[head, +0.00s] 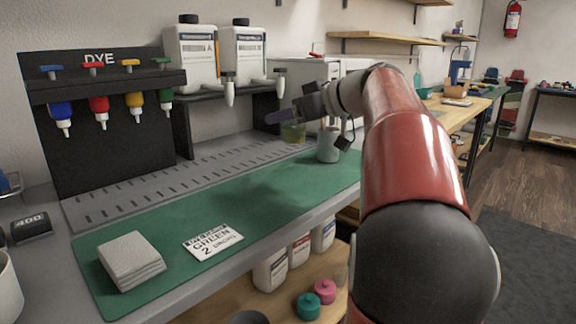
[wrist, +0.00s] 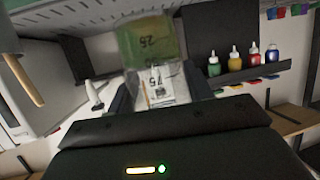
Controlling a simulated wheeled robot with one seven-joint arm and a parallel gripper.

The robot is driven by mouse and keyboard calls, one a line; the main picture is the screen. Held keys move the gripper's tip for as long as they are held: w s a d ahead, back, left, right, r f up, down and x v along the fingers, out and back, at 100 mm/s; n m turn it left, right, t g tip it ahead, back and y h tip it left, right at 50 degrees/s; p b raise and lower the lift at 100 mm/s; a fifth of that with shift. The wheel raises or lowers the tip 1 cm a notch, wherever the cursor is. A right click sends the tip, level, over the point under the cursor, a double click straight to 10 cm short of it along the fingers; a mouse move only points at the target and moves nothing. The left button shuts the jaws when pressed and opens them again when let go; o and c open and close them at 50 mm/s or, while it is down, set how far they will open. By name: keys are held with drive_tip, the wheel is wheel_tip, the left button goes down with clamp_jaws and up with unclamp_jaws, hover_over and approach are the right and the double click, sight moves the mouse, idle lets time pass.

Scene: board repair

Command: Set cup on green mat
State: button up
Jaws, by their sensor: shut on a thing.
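A clear cup (head: 293,133) with yellow-green liquid in its lower part is held near the far right end of the counter. It also shows in the wrist view (wrist: 148,45), with numbers printed on its side. My gripper (head: 290,116) is shut on the cup; in the wrist view its dark fingers (wrist: 160,98) stand on either side of it. The cup appears raised above the counter; its exact height is hard to tell. The green mat (head: 190,250) lies along the front of the counter, with open area left of the cup.
A stack of white cloths (head: 130,262) and a card marked GREEN (head: 213,242) lie on the mat's left part. A pale container (head: 328,146) stands close right of the cup. The dye rack (head: 105,110) and white jugs (head: 190,58) stand behind the slotted grate (head: 150,187).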

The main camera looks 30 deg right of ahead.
wheel_tip(320, 180, down, 9)
drive_tip(key=shift+f+b, duration=0.1)
drive_tip(key=shift+b, duration=0.65)
drive_tip(key=shift+f, duration=0.15)
drive_tip(key=o, duration=1.1)
drive_tip(key=shift+r, duration=0.2)
drive_tip(key=v, duration=1.2)
